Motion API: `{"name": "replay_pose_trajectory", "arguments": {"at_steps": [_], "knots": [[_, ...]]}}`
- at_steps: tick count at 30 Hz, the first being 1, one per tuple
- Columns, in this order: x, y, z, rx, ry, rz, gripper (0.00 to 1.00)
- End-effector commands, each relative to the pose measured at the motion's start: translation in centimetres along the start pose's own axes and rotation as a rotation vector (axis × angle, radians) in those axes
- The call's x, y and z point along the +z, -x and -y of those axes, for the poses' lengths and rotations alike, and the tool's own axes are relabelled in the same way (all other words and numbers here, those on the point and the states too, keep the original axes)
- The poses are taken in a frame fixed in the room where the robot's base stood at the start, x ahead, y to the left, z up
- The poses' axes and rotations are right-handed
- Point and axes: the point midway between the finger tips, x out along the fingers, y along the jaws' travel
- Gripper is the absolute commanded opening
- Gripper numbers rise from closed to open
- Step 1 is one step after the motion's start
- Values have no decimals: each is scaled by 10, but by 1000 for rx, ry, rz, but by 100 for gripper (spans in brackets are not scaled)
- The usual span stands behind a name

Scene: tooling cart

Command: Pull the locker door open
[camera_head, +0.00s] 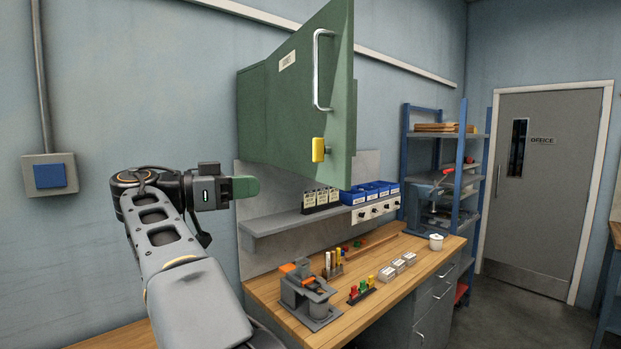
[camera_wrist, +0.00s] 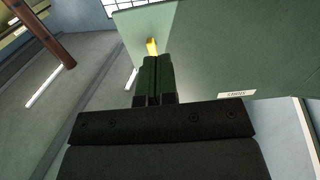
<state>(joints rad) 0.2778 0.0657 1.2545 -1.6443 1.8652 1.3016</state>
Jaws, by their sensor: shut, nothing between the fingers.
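The green locker (camera_head: 251,115) hangs on the wall above the bench. Its door (camera_head: 290,110) stands swung out from the body, its free edge toward the camera and its outer face turned left. The door carries a metal bar handle (camera_head: 317,70), a yellow latch (camera_head: 318,150) below it and a white label (camera_head: 287,60). The inside of the locker is hidden behind the door. My gripper (camera_head: 252,187) is shut and empty, left of and lower than the latch, apart from the handle. In the wrist view the shut fingers (camera_wrist: 151,75) show before the door (camera_wrist: 215,50) and yellow latch (camera_wrist: 152,47).
A wooden-topped bench (camera_head: 425,255) below carries a grey fixture (camera_head: 308,300), small racks and a white cup (camera_head: 436,242). A grey shelf (camera_head: 270,224) with blue bins (camera_head: 370,192) runs under the locker. Blue shelving (camera_head: 462,165) stands to the right. Floor before the office door (camera_head: 545,150) is clear.

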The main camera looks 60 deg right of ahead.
Motion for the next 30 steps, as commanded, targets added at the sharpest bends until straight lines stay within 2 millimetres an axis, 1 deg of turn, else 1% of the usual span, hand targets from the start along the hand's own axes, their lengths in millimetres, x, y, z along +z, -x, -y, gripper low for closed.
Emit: {"name": "replay_pose_trajectory", "arguments": {"at_steps": [5, 12, 18, 24, 30], "knots": [[-5, -27, -2, 11, -13, -6, 0], [-5, -73, -2, 9, -8, -5, 0], [-5, -105, -2, 6, -8, -5, 0], [-4, -124, -2, 5, -8, -4, 0], [-2, -132, -1, 3, -8, -4, 0]]}}
